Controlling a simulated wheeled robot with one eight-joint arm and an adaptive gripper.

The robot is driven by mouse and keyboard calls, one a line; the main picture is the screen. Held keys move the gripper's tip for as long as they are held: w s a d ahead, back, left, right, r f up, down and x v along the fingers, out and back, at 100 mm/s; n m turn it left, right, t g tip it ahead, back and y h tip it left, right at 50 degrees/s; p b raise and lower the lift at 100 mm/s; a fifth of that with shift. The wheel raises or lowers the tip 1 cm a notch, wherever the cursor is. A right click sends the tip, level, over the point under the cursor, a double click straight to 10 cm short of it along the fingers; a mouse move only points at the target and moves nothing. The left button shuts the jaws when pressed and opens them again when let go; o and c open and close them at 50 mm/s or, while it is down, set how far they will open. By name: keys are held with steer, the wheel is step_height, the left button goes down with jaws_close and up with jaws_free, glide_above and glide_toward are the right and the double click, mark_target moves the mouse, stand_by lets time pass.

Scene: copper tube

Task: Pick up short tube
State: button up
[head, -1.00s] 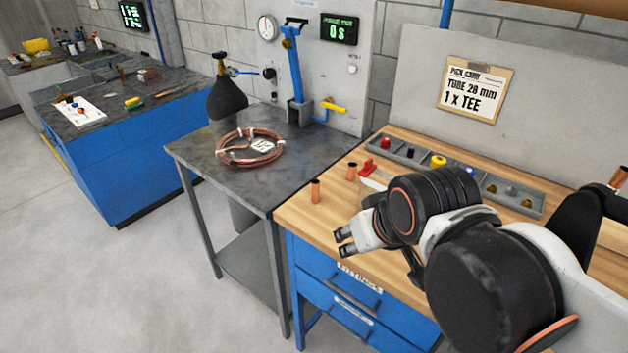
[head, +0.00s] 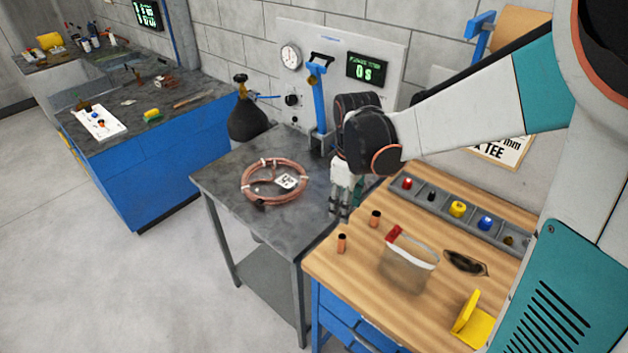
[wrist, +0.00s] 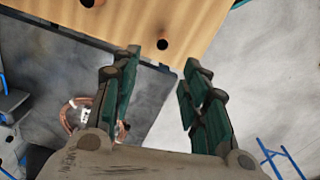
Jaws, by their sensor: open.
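Two short copper tubes stand upright near the left corner of the wooden bench. One tube (head: 342,243) is close to the front left edge; the other tube (head: 375,219) stands a little behind it to the right. In the wrist view, one tube (wrist: 163,44) shows just beyond the gap between the fingers, and the other (wrist: 90,2) is at the top edge. My gripper (head: 340,209) points down, above and behind the tubes near the seam of the two tables. In the wrist view my gripper (wrist: 160,90) is open, with nothing between its fingers.
A copper coil (head: 274,182) lies on the grey metal table (head: 222,172) left of the wooden bench (head: 340,268). A parts tray (head: 470,215), a clear red-topped bag (head: 408,258), dark glasses (head: 466,263) and a yellow item (head: 468,318) are on the bench.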

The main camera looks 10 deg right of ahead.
mark_target(342, 237)
steer(key=f+b, duration=0.1)
steer(key=f, duration=0.3)
steer(key=f+b, duration=0.1)
steer(key=f, duration=0.4)
steer(key=shift+w, duration=0.2)
steer(key=shift+s+f+b, duration=0.15)
steer(key=shift+f+b, duration=0.25)
steer(key=shift+f, duration=0.9)
steer(key=shift+s+f+b, duration=0.1)
steer(key=shift+f+b, duration=0.3)
steer(key=shift+f, duration=0.9)
steer(key=shift+c, duration=0.2)
jaws_close()
